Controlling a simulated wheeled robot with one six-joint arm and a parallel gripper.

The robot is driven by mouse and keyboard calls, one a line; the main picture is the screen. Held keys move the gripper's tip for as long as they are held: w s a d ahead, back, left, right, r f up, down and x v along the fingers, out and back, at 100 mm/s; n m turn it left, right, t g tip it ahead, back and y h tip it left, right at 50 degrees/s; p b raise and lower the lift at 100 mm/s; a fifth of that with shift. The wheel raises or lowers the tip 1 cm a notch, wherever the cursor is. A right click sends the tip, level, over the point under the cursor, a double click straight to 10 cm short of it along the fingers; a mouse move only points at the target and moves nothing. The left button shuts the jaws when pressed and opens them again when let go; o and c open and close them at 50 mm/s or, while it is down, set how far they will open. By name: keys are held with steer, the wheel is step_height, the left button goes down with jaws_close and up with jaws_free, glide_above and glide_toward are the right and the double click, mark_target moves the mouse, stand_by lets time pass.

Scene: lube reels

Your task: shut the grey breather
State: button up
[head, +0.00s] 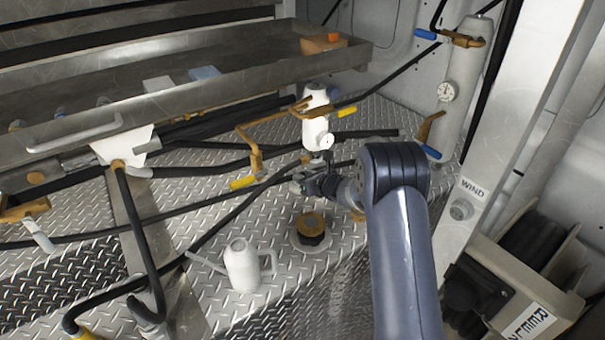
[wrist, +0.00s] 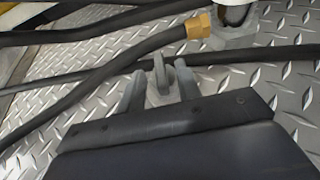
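My gripper (head: 312,184) is low over the diamond-plate deck, in front of the white filter, in the head view. In the wrist view, the two grey fingers of my gripper (wrist: 159,88) stand apart. A small grey fitting with an upright tab, which looks like the grey breather (wrist: 160,75), shows between them. The right finger is close beside the tab; I cannot tell whether they touch. The fitting's lower part is hidden by my dark gripper body. In the head view the fitting is too small and covered to make out clearly.
Black hoses (wrist: 90,85) cross the deck around the gripper, one ending in a brass fitting (wrist: 198,26). The white filter (head: 315,130) with a gauge stands behind. A black-and-amber cap (head: 311,226) and a white oil can (head: 243,267) stand nearer. A steel tray (head: 190,105) overhangs at left.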

steer(key=shift+w+a+f, duration=0.25)
steer(key=shift+w+a, duration=0.1)
steer(key=shift+w, duration=0.1)
steer(key=shift+c, duration=0.3)
jaws_close()
